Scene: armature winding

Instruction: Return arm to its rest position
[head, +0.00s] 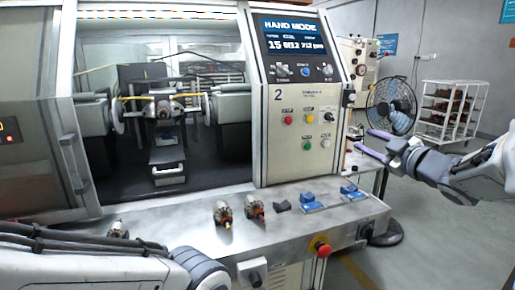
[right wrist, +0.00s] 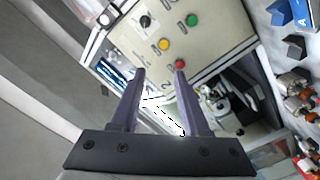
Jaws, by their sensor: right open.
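My right gripper (head: 374,143) is at the right of the head view, held in the air to the right of the machine's control panel (head: 299,120). Its two purple fingers are apart with nothing between them. In the right wrist view the open fingers (right wrist: 160,75) point toward the panel with its coloured buttons, and nothing is held. My left arm shows at the lower left of the head view, but its gripper is out of the picture.
Two armatures (head: 224,214) (head: 255,207), a small dark block (head: 282,207) and blue fixtures (head: 312,203) (head: 352,193) sit on the machine's front ledge (head: 180,222). A red emergency button (head: 322,248) sticks out below. A fan (head: 391,105) and white rack (head: 447,112) stand behind my right arm.

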